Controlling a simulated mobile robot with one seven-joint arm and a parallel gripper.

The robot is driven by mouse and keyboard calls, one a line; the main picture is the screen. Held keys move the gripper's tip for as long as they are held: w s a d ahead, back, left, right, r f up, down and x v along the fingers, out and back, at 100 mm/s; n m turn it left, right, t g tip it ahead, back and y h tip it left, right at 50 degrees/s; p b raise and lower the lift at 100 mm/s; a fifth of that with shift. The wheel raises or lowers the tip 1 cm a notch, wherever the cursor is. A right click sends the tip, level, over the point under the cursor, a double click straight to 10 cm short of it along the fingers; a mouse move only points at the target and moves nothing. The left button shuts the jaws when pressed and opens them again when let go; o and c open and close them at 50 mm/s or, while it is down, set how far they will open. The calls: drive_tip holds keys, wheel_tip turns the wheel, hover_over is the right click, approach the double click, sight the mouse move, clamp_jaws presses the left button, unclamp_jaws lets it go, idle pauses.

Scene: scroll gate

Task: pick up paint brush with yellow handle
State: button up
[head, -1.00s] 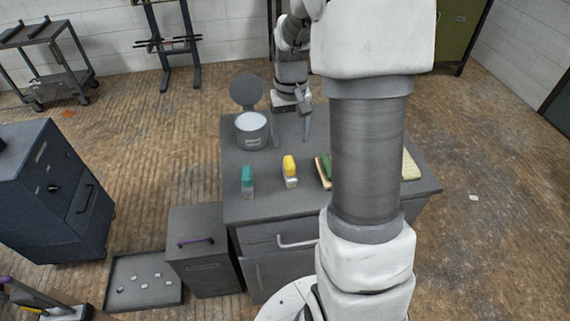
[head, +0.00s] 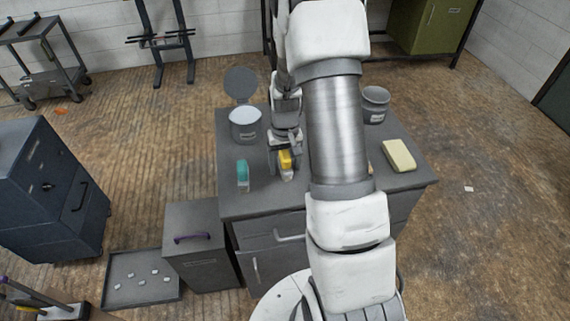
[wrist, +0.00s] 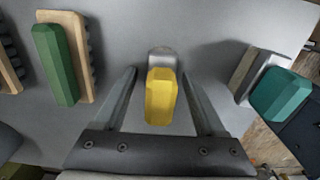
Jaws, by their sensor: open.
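The paint brush with the yellow handle (head: 285,160) stands on the grey cabinet top, near its front edge. In the wrist view its yellow handle (wrist: 161,95) points toward the camera, with a grey part just beyond it. My gripper (wrist: 164,85) is open, with one finger on each side of the yellow handle and a gap on both sides. In the head view my gripper (head: 285,150) is above and just behind the brush and partly covers it.
A teal-handled brush (head: 242,174) stands to the left on the cabinet top (head: 262,200). An open paint can (head: 245,125) is behind it. A cream block (head: 398,155) and a grey can (head: 375,104) are on the right. The wrist view shows a green-handled brush (wrist: 54,65).

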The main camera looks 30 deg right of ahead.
drive_tip(key=shift+f, duration=0.3)
clamp_jaws()
drive_tip(key=shift+r, duration=0.1)
drive_tip(key=shift+r, duration=0.5)
drive_tip(key=r, duration=0.2)
drive_tip(key=w+r, duration=0.1)
drive_tip(key=shift+w+d+r, duration=0.15)
drive_tip(key=shift+d+r, duration=0.05)
drive_tip(key=shift+r, duration=0.15)
drive_tip(key=w+d+r, duration=0.3)
drive_tip(key=w+r, duration=0.3)
drive_tip(key=w, duration=0.4)
drive_tip(key=shift+r, duration=0.1)
